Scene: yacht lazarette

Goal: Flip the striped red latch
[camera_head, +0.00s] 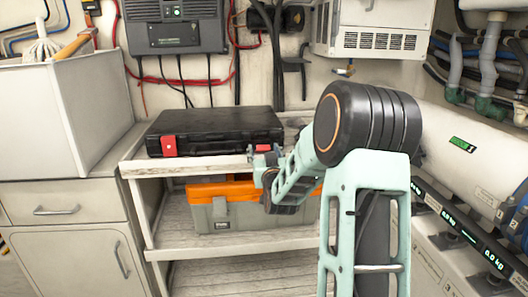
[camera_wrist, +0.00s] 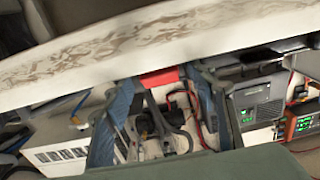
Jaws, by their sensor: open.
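A black case (camera_head: 215,128) lies shut on the top board of a pale wooden shelf (camera_head: 195,166). Its front has a left red latch (camera_head: 169,146) and a right red latch (camera_head: 263,148). I cannot make out stripes on either. My gripper (camera_head: 267,163) is at the shelf's front edge by the right latch and partly covers that corner. In the wrist view a red latch (camera_wrist: 160,76) shows between the two spread fingers of my open gripper (camera_wrist: 162,88), beside the pale board edge. Contact cannot be told.
A grey toolbox with an orange lid (camera_head: 225,207) stands on the shelf below, behind my arm. A white cabinet (camera_head: 70,200) is at the left. A black power unit (camera_head: 175,25) and a white vented box (camera_head: 375,30) hang above. A white cylinder (camera_head: 460,150) is at the right.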

